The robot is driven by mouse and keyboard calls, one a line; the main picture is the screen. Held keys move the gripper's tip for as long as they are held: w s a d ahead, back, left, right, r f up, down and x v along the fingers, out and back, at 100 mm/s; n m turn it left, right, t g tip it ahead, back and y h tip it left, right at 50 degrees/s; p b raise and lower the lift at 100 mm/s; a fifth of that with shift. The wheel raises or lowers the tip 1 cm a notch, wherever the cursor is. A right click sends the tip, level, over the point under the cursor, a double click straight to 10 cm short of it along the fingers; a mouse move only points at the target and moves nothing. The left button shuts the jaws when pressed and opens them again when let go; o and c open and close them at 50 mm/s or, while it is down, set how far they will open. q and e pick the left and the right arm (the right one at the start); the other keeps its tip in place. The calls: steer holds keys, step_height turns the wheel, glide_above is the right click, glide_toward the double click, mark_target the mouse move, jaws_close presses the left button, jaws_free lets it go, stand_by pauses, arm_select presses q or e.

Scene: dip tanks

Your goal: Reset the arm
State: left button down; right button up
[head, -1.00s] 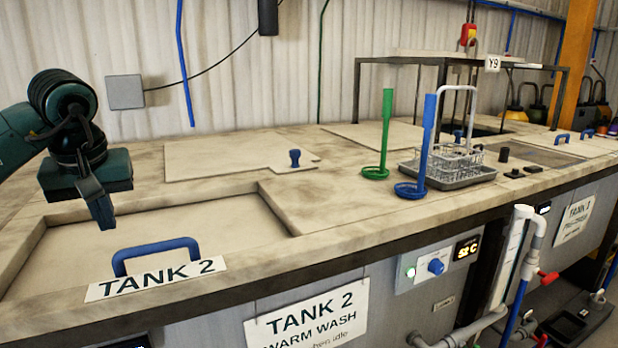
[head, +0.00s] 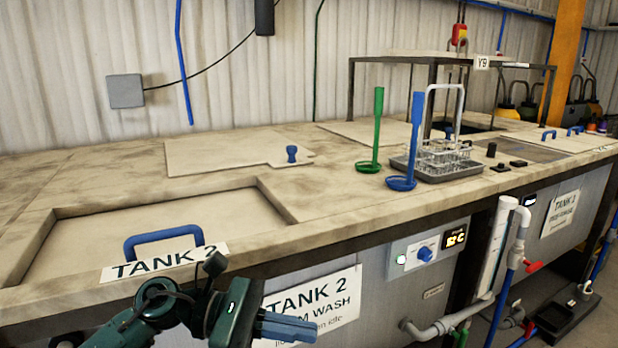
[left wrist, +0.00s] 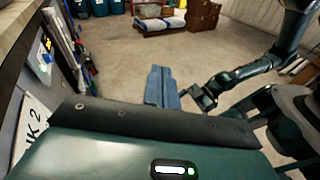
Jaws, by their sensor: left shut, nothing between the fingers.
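My left gripper (head: 288,327) is low in front of the bench, at the bottom of the head view. Its blue-grey fingers are shut and empty, pointing right, in front of the Tank 2 warm wash sign (head: 335,305). In the left wrist view the shut fingers (left wrist: 161,88) show against the open floor. Another dark green arm of mine shows at the right of that view; whether its gripper is open cannot be told. My right gripper is not in the head view.
The Tank 2 lid with its blue handle (head: 162,240) lies in the bench top. Green (head: 368,166) and blue (head: 402,183) hooked tools and a wire basket (head: 440,155) stand farther right. White pipes (head: 497,255) stick out from the bench front. The floor (left wrist: 130,60) has free room.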

arm_select(q)
steer(key=a+f+m+t+y, duration=0.4)
steer(key=f+m+t, duration=0.4)
steer(key=m, duration=0.7)
steer(key=a+f+m+t+y, duration=0.5)
steer(key=m+t, duration=0.5)
steer(key=m, duration=0.5)
steer(key=s+a+f+n+g+y, duration=0.1)
steer(key=s+f+n+g+y, duration=0.1)
steer(key=s+f+n, duration=0.4)
steer(key=s+a+f+n+g+y, duration=0.2)
steer(key=s+f+n+g, duration=0.2)
steer(key=f, duration=0.6)
steer(key=shift+s+a+n+p, duration=0.3)
steer(key=shift+s+n, duration=0.6)
steer(key=shift+s, duration=0.35)
